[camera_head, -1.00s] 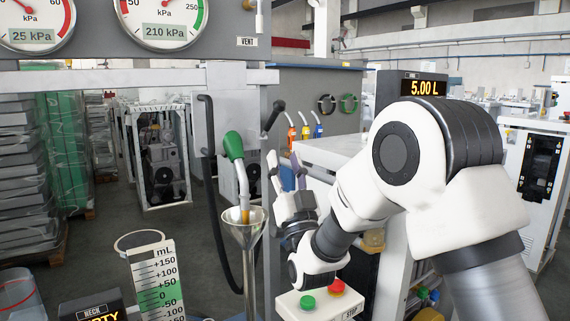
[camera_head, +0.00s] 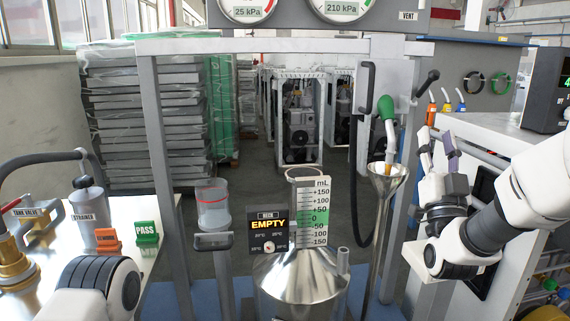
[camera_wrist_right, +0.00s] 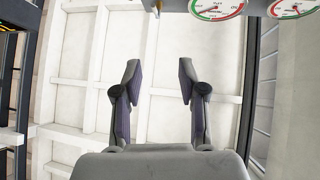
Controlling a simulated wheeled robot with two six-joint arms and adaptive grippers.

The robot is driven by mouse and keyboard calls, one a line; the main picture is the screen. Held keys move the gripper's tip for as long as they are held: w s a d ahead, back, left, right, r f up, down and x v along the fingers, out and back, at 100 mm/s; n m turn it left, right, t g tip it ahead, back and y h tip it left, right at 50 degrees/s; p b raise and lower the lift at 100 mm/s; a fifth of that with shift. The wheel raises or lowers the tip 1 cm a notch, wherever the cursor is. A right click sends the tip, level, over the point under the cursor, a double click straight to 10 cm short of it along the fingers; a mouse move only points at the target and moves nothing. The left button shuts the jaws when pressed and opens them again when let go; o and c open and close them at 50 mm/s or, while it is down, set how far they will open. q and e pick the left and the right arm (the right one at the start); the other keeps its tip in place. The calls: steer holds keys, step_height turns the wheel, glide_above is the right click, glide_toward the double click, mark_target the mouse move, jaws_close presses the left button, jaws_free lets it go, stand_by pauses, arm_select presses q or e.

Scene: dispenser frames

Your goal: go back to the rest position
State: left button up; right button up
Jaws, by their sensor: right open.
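My right gripper (camera_head: 437,145) is raised at the right of the head view, pointing up, with its two grey-purple fingers apart. It stands to the right of the green-handled nozzle (camera_head: 389,125) and the steel funnel (camera_head: 386,182), apart from both in the picture. In the right wrist view the gripper (camera_wrist_right: 158,78) is open and empty, with pale wall and ceiling panels behind it. A white and black joint of my left arm shows at the lower left of the head view. My left gripper is out of the picture.
A steel vessel (camera_head: 300,275) with an mL scale (camera_head: 317,213) stands in the middle, beside a sign (camera_head: 268,232) reading EMPTY. A clear cup (camera_head: 213,208) stands left of it. The left bench holds a strainer (camera_head: 92,210) and green PASS blocks (camera_head: 146,236). A metal frame (camera_head: 270,46) spans above.

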step_height(320, 180, down, 22)
steer(key=a+n+g+y+p, duration=0.1)
steer(key=g+y+p, duration=0.1)
steer(key=g+p, duration=0.3)
steer(key=s+f+n+g, duration=0.1)
steer(key=s+f+g, duration=0.3)
steer(key=f, duration=0.6)
steer(key=s+f+g, duration=0.4)
steer(key=f, duration=0.5)
steer(key=s+a+f+g+y+p, duration=0.15)
steer(key=s+f+g, duration=0.35)
steer(key=s+f, duration=0.6)
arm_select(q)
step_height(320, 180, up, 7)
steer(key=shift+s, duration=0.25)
arm_select(e)
steer(key=s+a+f+n+g, duration=0.1)
steer(key=s+f+g, duration=0.2)
steer(key=s+g, duration=0.6)
steer(key=s, duration=1)
steer(key=shift+s+f, duration=0.15)
steer(key=shift+s, duration=0.1)
